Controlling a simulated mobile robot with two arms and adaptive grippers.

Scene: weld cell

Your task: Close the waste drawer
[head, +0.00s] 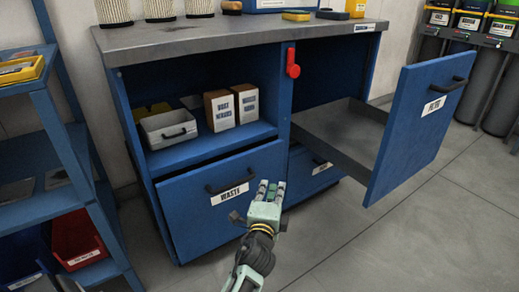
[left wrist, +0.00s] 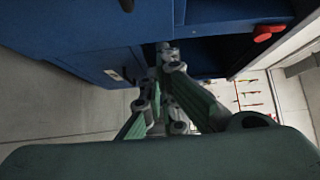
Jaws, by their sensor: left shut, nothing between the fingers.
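The waste drawer (head: 233,174) is the blue front labelled WASTE, low on the left of the blue workbench cabinet. Contact cannot be made out. In the left wrist view the gripper (left wrist: 168,52) points at the blue cabinet fronts. My right gripper is not in view.
A second drawer (head: 418,118) stands far open on the right, its grey tray (head: 340,130) showing. A red handle (head: 292,63) sits on the middle post. A grey bin (head: 168,129) and two boxes (head: 219,111) stand on the open shelf. A blue rack (head: 45,145) is at left.

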